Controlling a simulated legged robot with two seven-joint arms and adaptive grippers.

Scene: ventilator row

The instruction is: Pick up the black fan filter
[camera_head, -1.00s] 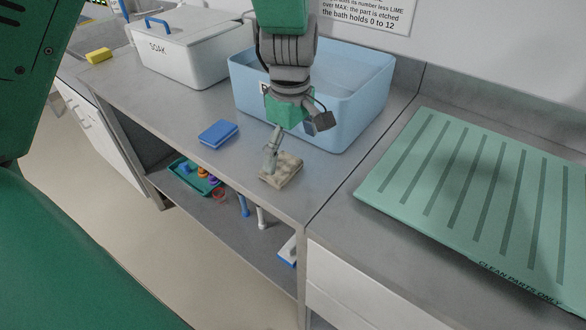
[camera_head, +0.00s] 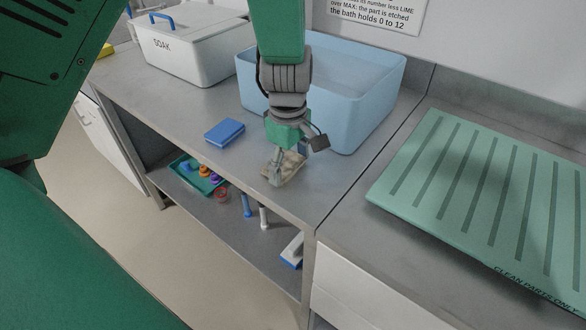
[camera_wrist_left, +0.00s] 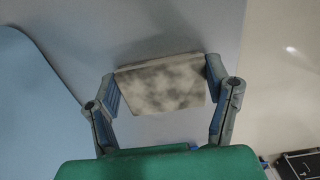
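A flat, mottled beige-grey block (camera_head: 292,167) lies on the steel counter; it looks like a dusty filter, and no plainly black filter shows. In the left wrist view the same block (camera_wrist_left: 162,84) lies between the two fingers. My left gripper (camera_head: 277,172) reaches down over it in the head view, one finger in front of it. In the wrist view my left gripper (camera_wrist_left: 163,88) is spread wide, one finger close along each side of the block. I cannot tell whether the fingers touch it. My right gripper is not in view.
A blue water bath (camera_head: 362,105) stands right behind the gripper. A white SOAK box (camera_head: 197,58) and a blue sponge-like block (camera_head: 224,132) are to the left. A green ribbed mat (camera_head: 480,190) lies at right. A shelf below holds a green tray (camera_head: 186,177).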

